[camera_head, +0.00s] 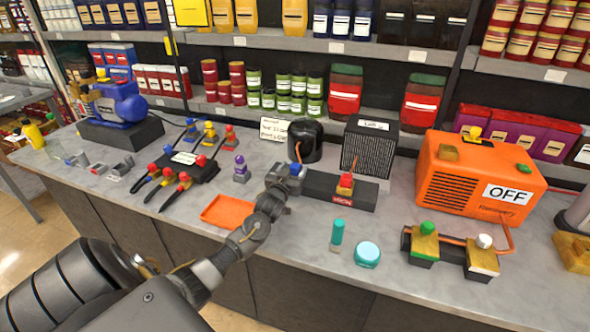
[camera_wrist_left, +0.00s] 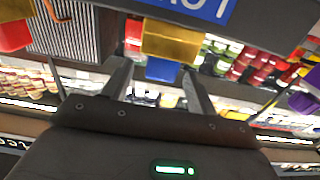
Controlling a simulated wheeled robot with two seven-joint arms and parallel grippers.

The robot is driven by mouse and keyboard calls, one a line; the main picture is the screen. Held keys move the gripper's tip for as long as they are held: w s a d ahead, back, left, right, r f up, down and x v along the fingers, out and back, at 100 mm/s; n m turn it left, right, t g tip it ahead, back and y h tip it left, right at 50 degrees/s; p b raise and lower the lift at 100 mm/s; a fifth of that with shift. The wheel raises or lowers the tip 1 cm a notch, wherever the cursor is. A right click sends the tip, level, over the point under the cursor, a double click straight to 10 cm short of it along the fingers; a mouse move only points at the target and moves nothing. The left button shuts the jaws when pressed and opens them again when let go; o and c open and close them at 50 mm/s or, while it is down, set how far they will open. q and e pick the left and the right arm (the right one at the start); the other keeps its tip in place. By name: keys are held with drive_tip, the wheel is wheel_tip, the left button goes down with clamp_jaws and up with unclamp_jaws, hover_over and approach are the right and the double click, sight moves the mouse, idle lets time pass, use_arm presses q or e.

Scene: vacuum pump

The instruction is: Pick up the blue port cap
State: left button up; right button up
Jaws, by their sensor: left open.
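The blue port cap (camera_head: 296,169) is at the left end of a long dark base (camera_head: 325,187), partly hidden by my gripper. In the left wrist view the blue cap (camera_wrist_left: 163,70) adjoins a gold block (camera_wrist_left: 170,40) and appears between my fingertips. My left gripper (camera_head: 281,182) is at the cap in the head view. Its two fingers are spread apart in the left wrist view (camera_wrist_left: 157,72), with visible gaps on both sides of the cap. Whether the fingertips reach around the cap is hard to tell. My right gripper is not in view.
A red cap (camera_head: 345,182) sits on the same base, to the right. A black cylinder (camera_head: 305,141) and a ribbed dark box (camera_head: 369,147) stand behind. An orange tray (camera_head: 228,211) lies left of my gripper.

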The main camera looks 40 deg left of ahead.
use_arm(q)
drive_tip(key=shift+x, duration=1.25)
drive_tip(key=shift+c, duration=0.5)
drive_tip(key=c, duration=0.9)
drive_tip(key=shift+c, duration=0.3)
drive_tip(key=shift+r, duration=0.1)
